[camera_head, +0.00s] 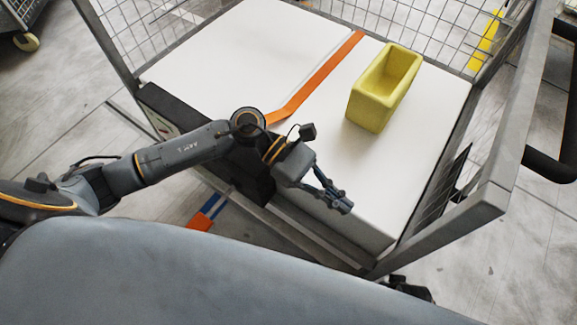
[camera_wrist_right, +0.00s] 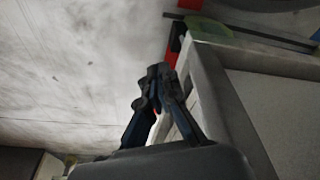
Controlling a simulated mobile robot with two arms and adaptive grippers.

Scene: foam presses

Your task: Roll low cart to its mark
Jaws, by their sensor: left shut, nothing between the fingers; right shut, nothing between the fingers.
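The low cart (camera_head: 478,213) has a grey metal frame with wire mesh sides and stands in front of me. My left gripper (camera_head: 345,204) is shut and empty over the near edge of the cart's white load; I cannot tell whether it touches. My right gripper (camera_wrist_right: 158,75) shows in the right wrist view, shut and empty, with its fingers beside a grey edge. Contact there cannot be told. Which floor marking is the cart's mark is unclear; a yellow stripe (camera_head: 486,45) lies beyond the mesh.
White blocks (camera_head: 225,55) fill the cart, with an orange strap (camera_head: 318,78) across them. A yellow open box (camera_head: 372,105) stands on top. A blue and orange piece (camera_head: 208,212) lies below the near side. Another wheeled cart (camera_head: 22,25) is at the far left. Grey floor shows at left.

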